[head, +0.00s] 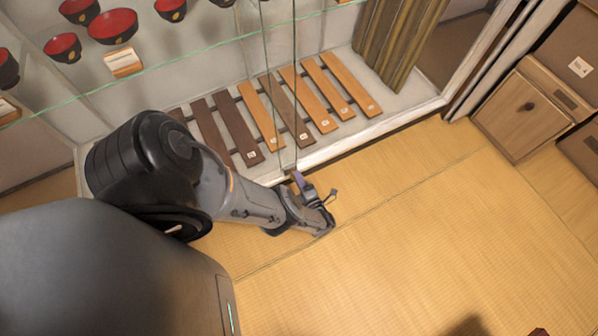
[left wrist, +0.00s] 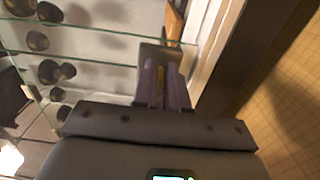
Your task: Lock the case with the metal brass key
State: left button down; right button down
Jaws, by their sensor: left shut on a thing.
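The case (head: 345,146) is a glass display cabinet with a pale lower frame, shelves and sliding glass panes. My left gripper (head: 303,181) is low in front of this frame, close to where the glass pane edges meet it. In the left wrist view, its purple fingers (left wrist: 163,88) point towards the case and are shut on a thin yellowish thing, which looks like the brass key (left wrist: 160,80). The fingers hide most of the key. I cannot tell whether its tip touches the lock, and the keyhole is not visible. My right gripper is not in view.
Red-and-black bowls (head: 112,27) stand on the glass shelf. Brown and orange wooden slats (head: 305,98) lie on the case floor. A wooden drawer box (head: 525,108) stands at the right. The tatami floor (head: 440,225) in front is mostly clear.

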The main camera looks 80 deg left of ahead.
pick_arm(q)
jog(key=shift+f, duration=0.1)
jog(key=c, duration=1.4)
grip_release()
jog(key=shift+c, duration=0.2)
jog(key=shift+o, duration=0.8)
jog(key=shift+a, duration=0.25)
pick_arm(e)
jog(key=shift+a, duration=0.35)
